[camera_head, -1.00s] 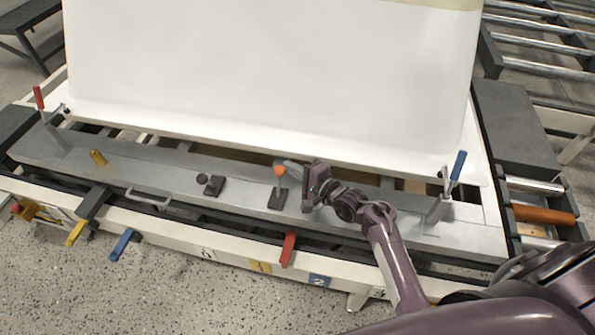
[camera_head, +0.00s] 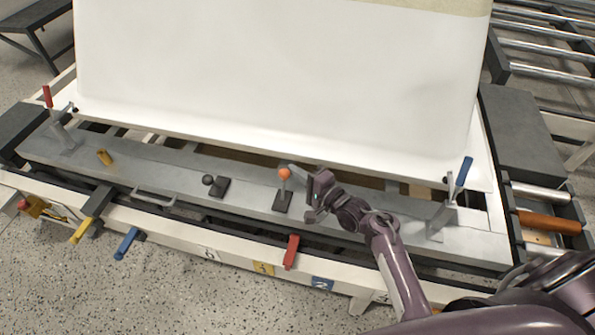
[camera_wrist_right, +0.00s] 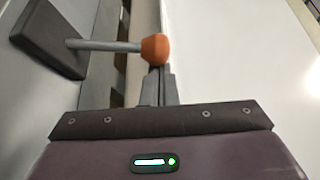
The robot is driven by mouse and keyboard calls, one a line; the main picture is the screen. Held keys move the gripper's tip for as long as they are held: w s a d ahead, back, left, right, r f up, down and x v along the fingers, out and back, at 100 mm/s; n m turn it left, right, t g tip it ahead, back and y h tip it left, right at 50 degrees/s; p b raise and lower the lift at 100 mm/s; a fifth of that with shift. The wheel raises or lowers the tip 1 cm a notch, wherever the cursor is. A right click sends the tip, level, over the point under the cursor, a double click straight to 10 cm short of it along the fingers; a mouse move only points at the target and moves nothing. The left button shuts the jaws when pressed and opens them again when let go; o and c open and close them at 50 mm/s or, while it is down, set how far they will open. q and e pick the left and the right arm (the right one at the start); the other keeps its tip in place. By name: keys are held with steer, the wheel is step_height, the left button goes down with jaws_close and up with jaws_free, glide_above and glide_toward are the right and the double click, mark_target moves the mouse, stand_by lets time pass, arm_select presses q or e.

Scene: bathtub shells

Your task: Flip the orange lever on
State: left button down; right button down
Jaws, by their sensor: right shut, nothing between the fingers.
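The orange lever has a round orange knob (camera_head: 285,174) on a grey rod above a dark base plate (camera_head: 283,200), on the grey metal beam. It stands roughly upright in the head view. My right gripper (camera_head: 301,174) is shut and empty, just right of the knob. In the right wrist view the orange knob (camera_wrist_right: 155,47) is in front of the shut fingertips (camera_wrist_right: 160,80) and partly covers them. The rod runs left to the base plate (camera_wrist_right: 45,38). I cannot tell whether the fingers touch the knob. My left gripper is out of view.
A black-knobbed lever (camera_head: 208,180) sits left on the same beam (camera_head: 245,190). Behind rises a large white tub shell (camera_head: 280,80). Clamps with a red handle (camera_head: 47,97) and a blue handle (camera_head: 465,171) stand at the ends. A red handle (camera_head: 291,252) is in front.

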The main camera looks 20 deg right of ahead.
steer(key=shift+s+a+r+n+t, duration=0.2)
steer(key=shift+s+a+n+t, duration=0.2)
steer(key=shift+s+n, duration=0.3)
steer(key=shift+s+a+r+n+t+y, duration=0.1)
steer(key=shift+s+a+n+t+y, duration=0.3)
steer(key=shift+n, duration=0.4)
steer(key=shift+s+a+r+n+t+y+b, duration=0.1)
steer(key=shift+s+a+n+t+y+b, duration=0.25)
steer(key=shift+s+n+b, duration=0.45)
steer(key=shift+s+a+n+y, duration=0.35)
steer(key=shift+n+y, duration=0.1)
steer(key=shift+n, duration=0.55)
steer(key=shift+s+a+n, duration=0.25)
steer(key=shift+s+n, duration=0.05)
steer(key=shift+n, duration=0.2)
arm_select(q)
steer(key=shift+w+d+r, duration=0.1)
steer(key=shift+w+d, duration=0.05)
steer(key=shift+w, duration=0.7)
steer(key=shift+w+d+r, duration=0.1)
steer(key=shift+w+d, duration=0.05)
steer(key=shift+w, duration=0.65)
arm_select(e)
steer(key=shift+s+a+t, duration=0.25)
steer(key=shift+s, duration=0.15)
